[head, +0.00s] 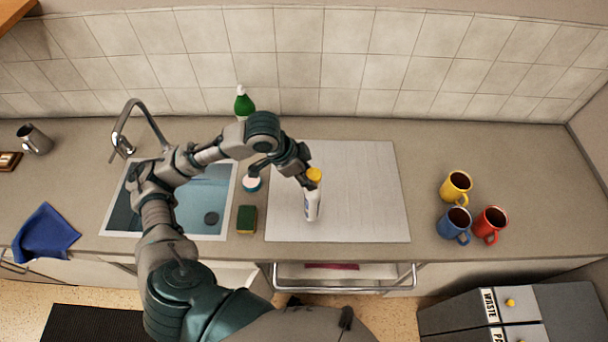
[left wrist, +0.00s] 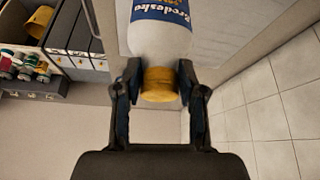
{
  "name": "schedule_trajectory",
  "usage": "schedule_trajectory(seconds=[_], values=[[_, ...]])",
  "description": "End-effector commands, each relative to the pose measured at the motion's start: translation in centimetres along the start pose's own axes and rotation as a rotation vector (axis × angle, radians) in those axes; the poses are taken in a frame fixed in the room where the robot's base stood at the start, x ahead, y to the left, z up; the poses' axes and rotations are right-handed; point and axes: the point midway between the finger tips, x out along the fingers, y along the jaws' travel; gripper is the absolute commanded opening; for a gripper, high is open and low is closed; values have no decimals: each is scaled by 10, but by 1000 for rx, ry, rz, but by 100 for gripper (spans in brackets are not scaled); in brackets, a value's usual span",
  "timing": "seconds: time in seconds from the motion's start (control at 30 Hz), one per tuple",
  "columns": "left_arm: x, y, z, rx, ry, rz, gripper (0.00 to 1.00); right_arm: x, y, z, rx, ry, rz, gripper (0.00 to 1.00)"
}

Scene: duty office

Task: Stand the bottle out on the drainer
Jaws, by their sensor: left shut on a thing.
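A white bottle (head: 312,204) with a blue label and a yellow cap is over the left part of the white ribbed drainer (head: 365,190), right of the sink. It looks about upright in the head view. I cannot tell whether its base touches the drainer. My left gripper (head: 308,180) is shut on the bottle at its cap end. In the left wrist view the two fingers (left wrist: 158,80) are on either side of the bottle (left wrist: 160,38) at the yellow cap, and the bottle's far end is cut off. My right gripper is not in view.
The sink (head: 205,210) is left of the drainer. A green-and-yellow sponge (head: 246,219) lies between them. A green bottle (head: 243,104) stands behind, near the tiled wall. Yellow (head: 455,187), blue (head: 454,225) and red (head: 490,225) mugs stand to the right. Most of the drainer is clear.

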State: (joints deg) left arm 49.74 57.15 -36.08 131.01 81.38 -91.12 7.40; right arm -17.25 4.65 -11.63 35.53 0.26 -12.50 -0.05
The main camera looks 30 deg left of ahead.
Motion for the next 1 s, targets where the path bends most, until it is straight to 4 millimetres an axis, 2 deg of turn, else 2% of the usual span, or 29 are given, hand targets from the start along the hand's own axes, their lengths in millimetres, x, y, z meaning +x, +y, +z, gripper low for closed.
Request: schedule_trajectory(seconds=[0.1, 0.2, 0.33, 0.53, 0.83, 0.87, 0.93, 1.0], values=[[-1, -14, 2, 0, 2, -1, 0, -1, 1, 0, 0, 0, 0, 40], [-1, -19, 3, 2, 2, -1, 0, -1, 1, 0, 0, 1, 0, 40], [6, -20, 8, 2, 2, 1, 0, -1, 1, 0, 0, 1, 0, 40], [28, -21, 21, 1, 2, 2, 0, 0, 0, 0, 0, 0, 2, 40], [30, -21, 21, 2, 4, 1, 0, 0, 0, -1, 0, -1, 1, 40], [31, -20, 22, 2, 1, 2, 47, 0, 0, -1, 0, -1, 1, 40], [31, -20, 21, 2, 1, 2, 65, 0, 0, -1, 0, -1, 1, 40], [31, -20, 21, 2, 0, 2, 65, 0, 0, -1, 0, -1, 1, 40]])
